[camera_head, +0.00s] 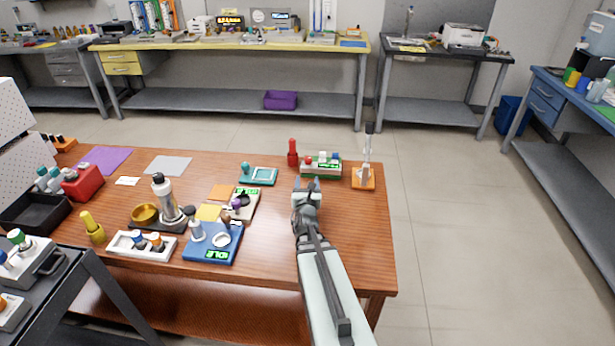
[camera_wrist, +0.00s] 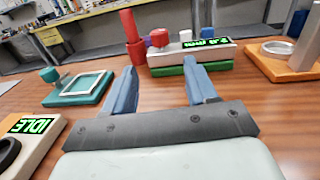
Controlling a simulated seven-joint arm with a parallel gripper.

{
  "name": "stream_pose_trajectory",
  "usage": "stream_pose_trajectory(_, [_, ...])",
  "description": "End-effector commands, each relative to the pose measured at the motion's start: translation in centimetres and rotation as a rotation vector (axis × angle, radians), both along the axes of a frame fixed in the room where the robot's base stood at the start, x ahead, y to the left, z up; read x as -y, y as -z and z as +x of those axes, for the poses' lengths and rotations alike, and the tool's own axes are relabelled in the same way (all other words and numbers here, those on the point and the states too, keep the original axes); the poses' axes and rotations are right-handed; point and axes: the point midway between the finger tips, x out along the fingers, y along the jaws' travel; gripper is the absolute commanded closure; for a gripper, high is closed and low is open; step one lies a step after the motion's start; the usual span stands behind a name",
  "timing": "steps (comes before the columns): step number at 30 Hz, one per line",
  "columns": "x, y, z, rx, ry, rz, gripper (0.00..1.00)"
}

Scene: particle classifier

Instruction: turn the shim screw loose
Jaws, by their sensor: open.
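I cannot tell for sure which part is the shim screw. A white device on a green base (camera_head: 322,170) stands near the table's far edge, ahead of my gripper. It carries a red knob (camera_wrist: 159,38), a white knob (camera_wrist: 186,35), a small blue part and a lit green display (camera_wrist: 207,42). My gripper (camera_head: 306,185) is open, with nothing between its two blue fingers (camera_wrist: 161,66). The fingers point toward the device's front and appear apart from it. The device's lower front is partly hidden by the right finger in the wrist view.
A red bottle-like cylinder (camera_wrist: 133,40) stands left of the device. A teal framed plate (camera_wrist: 80,87) lies left, and an orange-based stand (camera_head: 363,180) right. A blue scale (camera_head: 212,243) and a white instrument reading IDLE (camera_wrist: 30,135) are nearer. Bare wood lies around my gripper.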

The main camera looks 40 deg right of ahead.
Motion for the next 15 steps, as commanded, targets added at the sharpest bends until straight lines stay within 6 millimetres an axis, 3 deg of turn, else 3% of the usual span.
stream_pose_trajectory(11, [-0.31, 0.02, -0.31, 0.000, 0.000, 0.000, 0.42])
stream_pose_trajectory(15, [-1.25, -0.01, 0.28, 0.000, -0.016, 0.000, 0.42])
